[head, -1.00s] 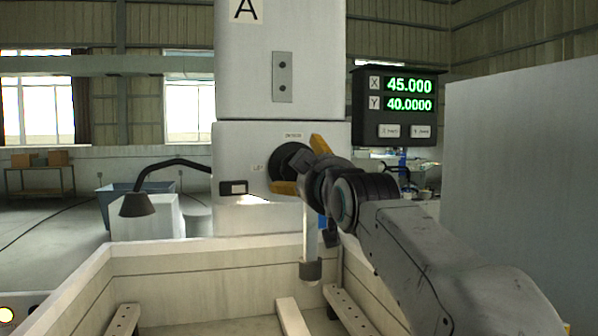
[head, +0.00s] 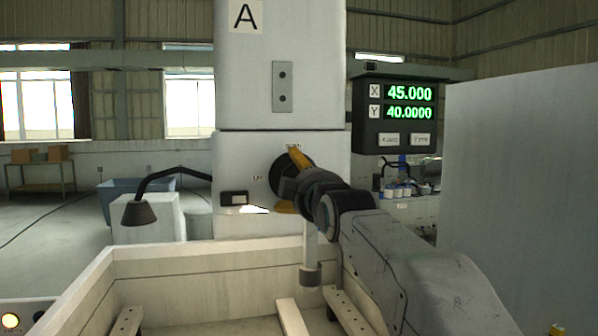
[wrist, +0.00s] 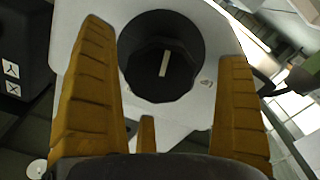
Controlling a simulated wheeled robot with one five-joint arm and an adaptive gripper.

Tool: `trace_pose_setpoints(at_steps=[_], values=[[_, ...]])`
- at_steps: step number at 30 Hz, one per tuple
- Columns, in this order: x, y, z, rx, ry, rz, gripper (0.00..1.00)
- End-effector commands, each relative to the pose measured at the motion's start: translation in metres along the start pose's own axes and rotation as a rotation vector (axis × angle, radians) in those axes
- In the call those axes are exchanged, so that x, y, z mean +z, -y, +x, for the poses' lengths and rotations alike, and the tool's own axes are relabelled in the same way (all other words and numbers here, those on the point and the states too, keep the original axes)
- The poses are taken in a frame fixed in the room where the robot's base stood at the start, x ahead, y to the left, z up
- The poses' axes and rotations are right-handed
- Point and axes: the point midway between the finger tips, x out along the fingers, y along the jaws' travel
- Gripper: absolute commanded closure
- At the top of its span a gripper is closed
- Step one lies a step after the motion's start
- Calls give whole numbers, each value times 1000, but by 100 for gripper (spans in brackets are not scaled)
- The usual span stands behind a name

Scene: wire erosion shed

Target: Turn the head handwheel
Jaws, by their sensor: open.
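The head handwheel (head: 277,176) is a black round disc with a smaller knob on the front of the white machine head (head: 235,160). In the wrist view the handwheel (wrist: 188,38) is face-on, and its knob (wrist: 145,68) carries a white line, close to upright and slightly tilted. My gripper (head: 291,182) is in front of the handwheel and covers part of it in the head view. In the wrist view my gripper (wrist: 166,60) is open, with orange fingers on either side of the knob. Contact between fingers and handwheel cannot be told.
A black lamp (head: 140,212) on a bent arm stands left. A pale open-topped tank (head: 200,260) lies below. A large grey panel (head: 520,180) stands at the right.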

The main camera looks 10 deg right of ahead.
Motion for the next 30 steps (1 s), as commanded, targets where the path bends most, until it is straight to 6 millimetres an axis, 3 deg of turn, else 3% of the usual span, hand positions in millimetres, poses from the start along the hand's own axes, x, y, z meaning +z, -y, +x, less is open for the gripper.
trace_pose_setpoints(at_steps=[9,20,30], values=[[0,0,23,0,0,1,6],[0,0,25,1,-1,1,6],[0,0,25,0,0,1,34]])
